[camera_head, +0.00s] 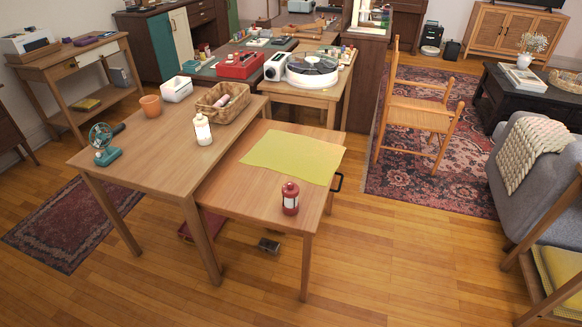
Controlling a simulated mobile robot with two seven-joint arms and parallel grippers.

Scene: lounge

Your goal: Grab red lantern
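A small red lantern (290,198) with a pale middle stands upright near the front right corner of the lower wooden table (235,190). A yellow-green cloth (293,156) lies flat on the same table just behind the lantern. Neither of my grippers shows in the head view, and nothing touches the lantern.
A taller wooden table (150,148) adjoins on the left, holding a teal fan (104,146), a white bottle (202,130), a wicker basket (222,101) and a terracotta pot (150,105). A wooden chair (420,112) stands on the rug at right. Floor in front is clear.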

